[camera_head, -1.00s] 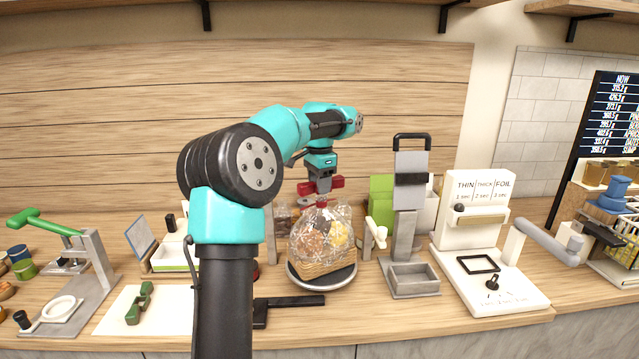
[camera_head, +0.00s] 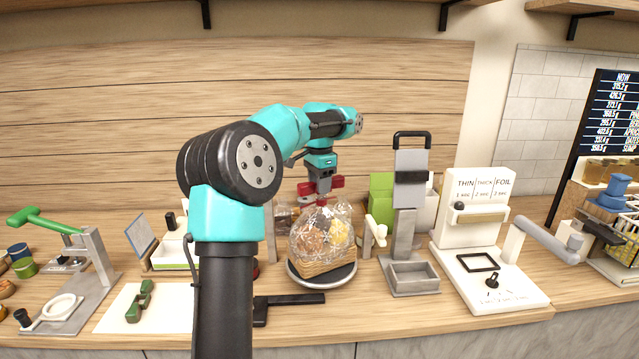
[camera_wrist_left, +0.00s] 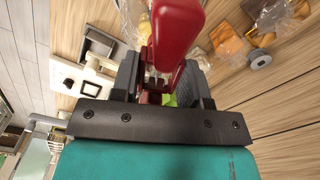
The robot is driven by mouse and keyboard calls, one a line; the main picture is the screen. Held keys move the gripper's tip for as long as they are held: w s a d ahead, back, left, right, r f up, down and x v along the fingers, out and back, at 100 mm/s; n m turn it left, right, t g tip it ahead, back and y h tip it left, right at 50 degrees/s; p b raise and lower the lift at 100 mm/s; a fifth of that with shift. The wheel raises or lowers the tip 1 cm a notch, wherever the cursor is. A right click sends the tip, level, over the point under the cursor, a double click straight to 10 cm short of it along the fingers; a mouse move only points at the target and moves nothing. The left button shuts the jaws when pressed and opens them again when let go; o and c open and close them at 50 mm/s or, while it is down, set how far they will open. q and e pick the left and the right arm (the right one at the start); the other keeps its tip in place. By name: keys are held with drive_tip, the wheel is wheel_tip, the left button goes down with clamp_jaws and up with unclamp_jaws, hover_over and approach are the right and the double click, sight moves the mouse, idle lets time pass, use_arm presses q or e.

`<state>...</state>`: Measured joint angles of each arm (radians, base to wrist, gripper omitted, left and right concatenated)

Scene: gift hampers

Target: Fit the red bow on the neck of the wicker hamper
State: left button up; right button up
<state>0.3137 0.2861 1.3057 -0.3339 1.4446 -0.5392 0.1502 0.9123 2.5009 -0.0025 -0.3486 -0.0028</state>
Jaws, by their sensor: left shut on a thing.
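The wicker hamper (camera_head: 322,266) stands on a dark round turntable (camera_head: 324,282) in the middle of the counter, in clear wrap with round goods showing inside. My left gripper (camera_head: 322,188) is above it, pointing down, shut on the red bow (camera_head: 309,188). The bow's red loops stick out on both sides of the fingers. In the left wrist view the bow (camera_wrist_left: 176,30) fills the upper middle between the grey fingers, and the wrap (camera_wrist_left: 134,20) shows behind it. The bow is right at the wrap's gathered top. I cannot tell whether it is around the neck.
A grey stand with a tray (camera_head: 413,278) and a white sealer board (camera_head: 490,287) are to the right. A grey lever press (camera_head: 92,262) with a green handle and a white mat (camera_head: 165,310) are to the left. A black tool (camera_head: 290,300) lies in front of the turntable.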

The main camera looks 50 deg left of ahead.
sight(319, 206)
use_arm(q)
drive_tip(key=shift+f, duration=2.1)
idle(5.9)
